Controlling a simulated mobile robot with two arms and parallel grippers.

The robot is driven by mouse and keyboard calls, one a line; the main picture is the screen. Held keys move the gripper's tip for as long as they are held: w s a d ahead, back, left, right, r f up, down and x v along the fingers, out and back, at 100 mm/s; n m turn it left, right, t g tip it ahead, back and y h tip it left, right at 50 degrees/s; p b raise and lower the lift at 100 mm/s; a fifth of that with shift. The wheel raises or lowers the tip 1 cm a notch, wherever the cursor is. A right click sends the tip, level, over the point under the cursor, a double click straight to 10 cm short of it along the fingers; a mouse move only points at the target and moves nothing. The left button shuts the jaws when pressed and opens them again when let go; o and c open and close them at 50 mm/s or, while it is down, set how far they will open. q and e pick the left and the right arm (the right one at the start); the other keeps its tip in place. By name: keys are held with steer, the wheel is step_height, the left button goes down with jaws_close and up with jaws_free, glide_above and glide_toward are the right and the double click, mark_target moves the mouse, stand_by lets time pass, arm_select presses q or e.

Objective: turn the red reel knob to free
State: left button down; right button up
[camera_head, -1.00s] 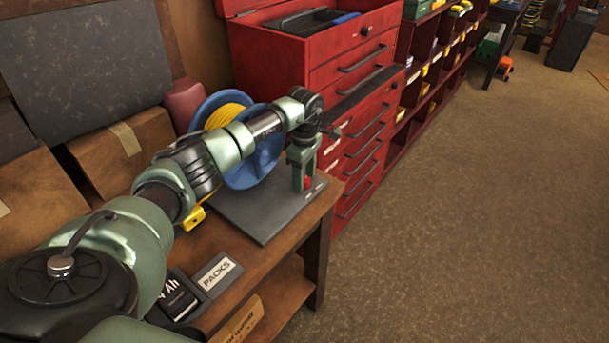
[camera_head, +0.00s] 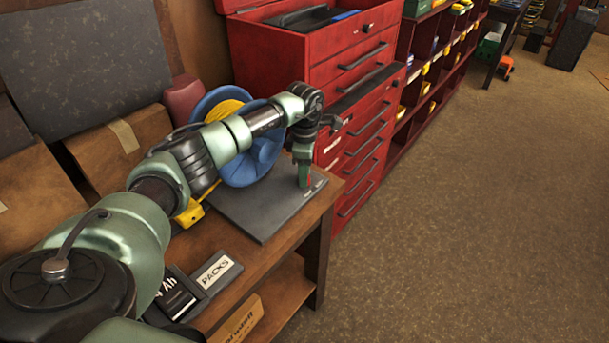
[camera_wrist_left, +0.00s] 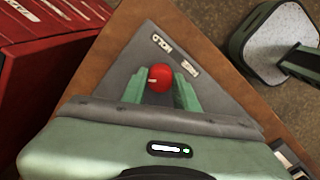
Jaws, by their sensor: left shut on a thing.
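The red reel knob (camera_wrist_left: 160,79) sits on a dark grey base plate (camera_head: 250,212) at the front of the blue reel (camera_head: 252,160), which holds yellow cord. In the wrist view the knob shows between the two green fingers of my left gripper (camera_wrist_left: 160,88). A small pale mark shows on the knob's near side. In the head view my left gripper (camera_head: 304,183) points down at the plate's right corner, shut on the knob, which is mostly hidden. White labels (camera_wrist_left: 162,43) lie beyond the knob; one seems to read HOLD, the other is too small to read.
The plate stands on a wooden bench (camera_head: 210,235). A red tool chest (camera_head: 275,60) stands close behind the gripper. A PACKS tray (camera_head: 217,272) and a dark battery pack (camera_head: 175,297) lie nearer on the bench. The floor to the right is open.

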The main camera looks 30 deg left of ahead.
arm_select(q)
steer(key=n, duration=0.5)
steer(key=shift+n, duration=0.3)
steer(key=n, duration=0.5)
steer(key=shift+r+n, duration=0.1)
steer(key=shift+n, duration=0.6)
steer(key=c, duration=1.1)
jaws_free()
step_height(320, 180, up, 8)
steer(key=shift+f+b, duration=0.1)
steer(key=shift+b, duration=0.9)
steer(key=shift+f, duration=0.1)
